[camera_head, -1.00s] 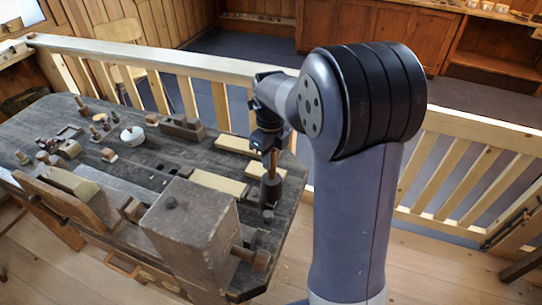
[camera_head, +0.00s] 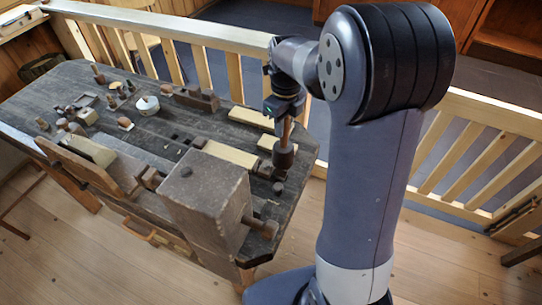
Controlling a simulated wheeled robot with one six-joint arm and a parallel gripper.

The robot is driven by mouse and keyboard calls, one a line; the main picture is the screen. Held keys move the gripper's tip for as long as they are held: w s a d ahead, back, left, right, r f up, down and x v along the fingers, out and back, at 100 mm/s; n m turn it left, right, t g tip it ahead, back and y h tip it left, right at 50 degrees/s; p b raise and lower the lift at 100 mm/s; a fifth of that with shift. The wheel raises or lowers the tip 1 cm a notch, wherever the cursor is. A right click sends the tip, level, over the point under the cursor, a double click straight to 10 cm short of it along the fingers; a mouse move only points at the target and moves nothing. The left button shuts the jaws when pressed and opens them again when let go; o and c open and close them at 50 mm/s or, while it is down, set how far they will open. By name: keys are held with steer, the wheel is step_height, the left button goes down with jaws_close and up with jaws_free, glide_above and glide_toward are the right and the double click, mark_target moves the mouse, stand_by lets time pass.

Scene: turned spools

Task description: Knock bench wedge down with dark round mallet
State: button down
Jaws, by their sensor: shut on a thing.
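My gripper (camera_head: 284,116) is shut on the handle of the dark round mallet (camera_head: 284,156) and holds it upright, head down, over the right end of the workbench. Below the mallet head a small dark peg-like piece (camera_head: 278,188) stands on the bench; it seems to be the bench wedge, though its shape is too small to tell. A gap shows between the head and this piece. My fingers are partly hidden by the gripper body.
The dark workbench (camera_head: 140,143) carries a big wooden block (camera_head: 205,195) just left of the mallet, with pale boards (camera_head: 252,118) behind. Turned pieces and a white lidded pot (camera_head: 147,105) stand farther left. A wooden railing (camera_head: 215,38) runs behind the bench.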

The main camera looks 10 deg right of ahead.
step_height(320, 180, down, 4)
steer(key=shift+r+b, duration=0.15)
steer(key=shift+b, duration=0.9)
steer(key=shift+r, duration=0.1)
step_height(320, 180, up, 3)
steer(key=p, duration=0.3)
steer(key=shift+r, duration=0.2)
steer(key=shift+f, duration=0.1)
